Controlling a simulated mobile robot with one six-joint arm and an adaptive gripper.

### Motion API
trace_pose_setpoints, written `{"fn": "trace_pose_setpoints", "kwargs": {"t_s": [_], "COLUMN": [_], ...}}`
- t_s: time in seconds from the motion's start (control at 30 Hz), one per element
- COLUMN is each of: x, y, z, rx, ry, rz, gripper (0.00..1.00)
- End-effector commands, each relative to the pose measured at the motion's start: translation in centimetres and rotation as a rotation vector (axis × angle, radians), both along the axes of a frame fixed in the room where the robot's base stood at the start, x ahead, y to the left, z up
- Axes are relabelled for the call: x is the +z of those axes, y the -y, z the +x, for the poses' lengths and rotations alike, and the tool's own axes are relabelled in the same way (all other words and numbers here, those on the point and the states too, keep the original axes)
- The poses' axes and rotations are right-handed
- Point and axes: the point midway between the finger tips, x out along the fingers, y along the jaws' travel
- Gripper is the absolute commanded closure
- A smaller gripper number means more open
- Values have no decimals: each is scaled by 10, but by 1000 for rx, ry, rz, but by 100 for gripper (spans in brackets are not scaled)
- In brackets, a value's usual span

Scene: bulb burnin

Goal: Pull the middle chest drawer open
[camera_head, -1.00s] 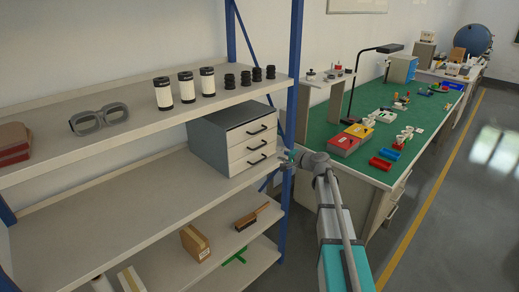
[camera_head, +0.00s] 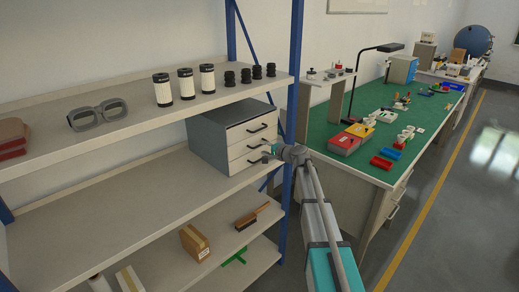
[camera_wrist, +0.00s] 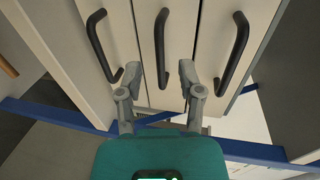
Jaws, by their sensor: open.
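The grey drawer chest (camera_head: 208,142) stands on the middle shelf, with three pale drawer fronts and dark bar handles. All its drawers look shut. The middle drawer's handle (camera_wrist: 162,48) is the central one of three in the wrist view, where the fronts look turned sideways. My gripper (camera_wrist: 159,76) is open in front of the middle drawer. Its fingers lie on either side of the near end of that handle, apart from it. In the head view my gripper (camera_head: 268,151) is at the chest's right front, partly covering the lower drawers.
A blue shelf post (camera_head: 294,90) stands close beside my arm. The upper shelf (camera_head: 130,117) holds goggles and several dark and white cylinders above the chest. The shelf left of the chest is clear. A green-topped workbench (camera_head: 345,172) stands to the right.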

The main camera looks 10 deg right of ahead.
Motion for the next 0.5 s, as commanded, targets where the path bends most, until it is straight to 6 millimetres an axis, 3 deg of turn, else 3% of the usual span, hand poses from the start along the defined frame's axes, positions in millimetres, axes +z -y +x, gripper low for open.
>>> {"fn": "trace_pose_setpoints", "kwargs": {"t_s": [0.2, 0.5], "x": [-7, -10], "y": [-16, -26], "z": [25, 36], "rx": [0, 0], "ry": [0, -1], "rz": [0, -1], "gripper": [52, 52]}}
